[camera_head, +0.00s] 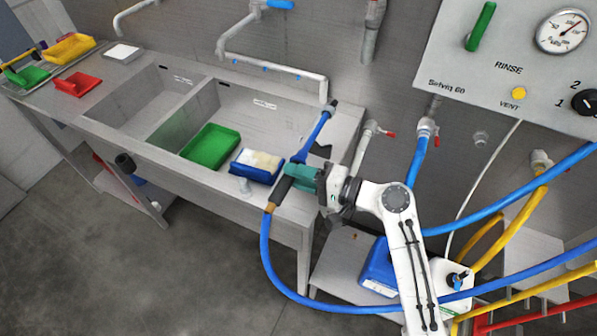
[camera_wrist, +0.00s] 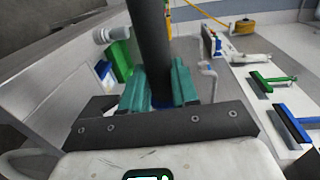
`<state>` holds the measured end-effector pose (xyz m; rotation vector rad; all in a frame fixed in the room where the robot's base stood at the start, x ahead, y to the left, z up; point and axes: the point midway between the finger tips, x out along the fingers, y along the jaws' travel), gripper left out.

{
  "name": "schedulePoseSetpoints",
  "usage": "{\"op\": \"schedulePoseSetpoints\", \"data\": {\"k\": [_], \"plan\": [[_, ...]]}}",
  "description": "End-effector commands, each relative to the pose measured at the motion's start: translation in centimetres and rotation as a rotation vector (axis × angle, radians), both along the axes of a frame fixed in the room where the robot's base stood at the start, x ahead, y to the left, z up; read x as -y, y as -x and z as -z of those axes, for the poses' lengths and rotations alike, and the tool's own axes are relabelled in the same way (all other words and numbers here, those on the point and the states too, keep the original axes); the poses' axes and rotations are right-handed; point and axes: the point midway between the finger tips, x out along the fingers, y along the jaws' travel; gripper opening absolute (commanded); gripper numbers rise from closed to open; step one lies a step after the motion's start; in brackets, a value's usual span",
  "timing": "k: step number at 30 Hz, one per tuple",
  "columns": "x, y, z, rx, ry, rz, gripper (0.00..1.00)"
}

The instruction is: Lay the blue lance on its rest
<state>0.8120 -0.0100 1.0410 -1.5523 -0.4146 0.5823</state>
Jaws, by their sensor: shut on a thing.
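The blue lance (camera_head: 316,134) slants across the right end of the sink unit in the head view, its dark nozzle end up and to the right. Its dark grip (camera_head: 281,191) is at the lower left, with a blue hose leading from it. My gripper (camera_head: 300,176) has teal fingers shut on the lance near that grip. In the wrist view, the dark grip (camera_wrist: 148,35) stands between my gripper's fingers (camera_wrist: 160,88). A dark piece (camera_head: 321,150) shows beside the lance on the sink's right end; I cannot tell whether it is the rest or whether the lance touches it.
Coloured trays stand at far left. Blue hose (camera_head: 265,250) loops below my arm. Wall taps (camera_head: 427,130) are to the right.

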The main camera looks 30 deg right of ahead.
Motion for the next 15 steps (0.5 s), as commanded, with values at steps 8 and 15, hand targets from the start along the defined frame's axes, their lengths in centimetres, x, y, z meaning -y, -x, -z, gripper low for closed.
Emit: {"op": "schedulePoseSetpoints", "data": {"k": [8,15], "plan": [[0.0,0.0,1.0,0.004,0.002,-0.002,0.18],[0.0,0.0,3.1,0.003,0.001,-0.001,0.18]]}}
